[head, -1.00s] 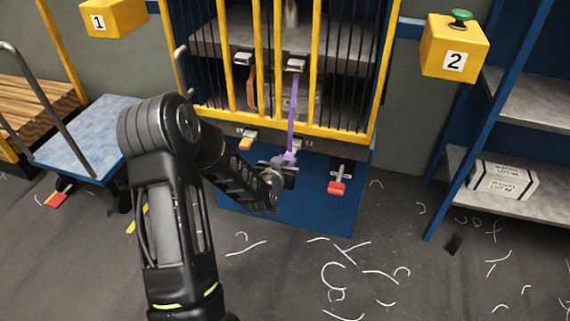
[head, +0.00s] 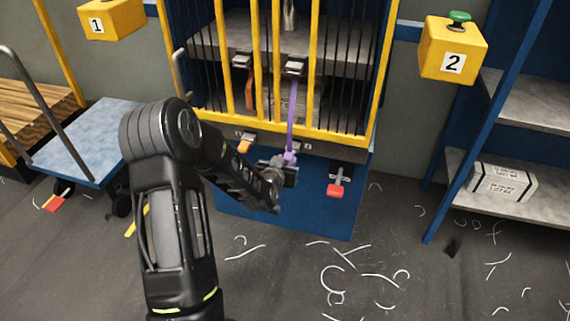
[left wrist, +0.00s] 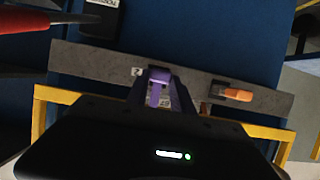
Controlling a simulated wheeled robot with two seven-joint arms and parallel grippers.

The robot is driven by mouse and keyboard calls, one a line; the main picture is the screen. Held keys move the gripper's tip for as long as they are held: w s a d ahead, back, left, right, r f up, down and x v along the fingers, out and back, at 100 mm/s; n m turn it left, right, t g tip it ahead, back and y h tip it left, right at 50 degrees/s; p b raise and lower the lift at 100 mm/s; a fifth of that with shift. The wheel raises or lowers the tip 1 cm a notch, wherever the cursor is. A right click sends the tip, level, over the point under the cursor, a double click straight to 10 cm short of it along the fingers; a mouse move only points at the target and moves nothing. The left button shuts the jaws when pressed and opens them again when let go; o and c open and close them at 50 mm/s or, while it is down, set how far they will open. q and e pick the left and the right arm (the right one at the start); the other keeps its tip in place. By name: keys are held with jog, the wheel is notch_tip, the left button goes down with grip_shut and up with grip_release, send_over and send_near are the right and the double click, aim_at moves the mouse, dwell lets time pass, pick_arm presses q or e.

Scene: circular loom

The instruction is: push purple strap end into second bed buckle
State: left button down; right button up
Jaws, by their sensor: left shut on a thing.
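The purple strap (head: 292,115) hangs from the second upper buckle (head: 294,67) on the yellow-framed machine. Its lower end (head: 289,158) is in my left gripper (head: 287,165), which is shut on it at the machine's lower front edge. In the left wrist view the purple end (left wrist: 158,88) lies between the fingers, over the grey bed bar (left wrist: 110,65) beside a small "2" label. The second bed buckle is mostly hidden behind the gripper and strap end; I cannot tell whether the end is inside it. My right gripper is not in view.
An orange strap (head: 250,92) runs to the neighbouring bed buckle with an orange tab (head: 245,146). A red pedal (head: 335,190) is to the right of my gripper. A blue cart (head: 85,135) is at left.

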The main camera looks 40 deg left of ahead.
pick_arm(q)
jog(key=shift+w+a, duration=0.1)
jog(key=shift+w, duration=0.3)
jog(key=c, duration=1)
grip_release()
jog(key=v, duration=0.7)
jog(key=shift+s+r+p, duration=0.15)
jog(key=shift+s+p, duration=0.2)
jog(key=shift+p, duration=0.05)
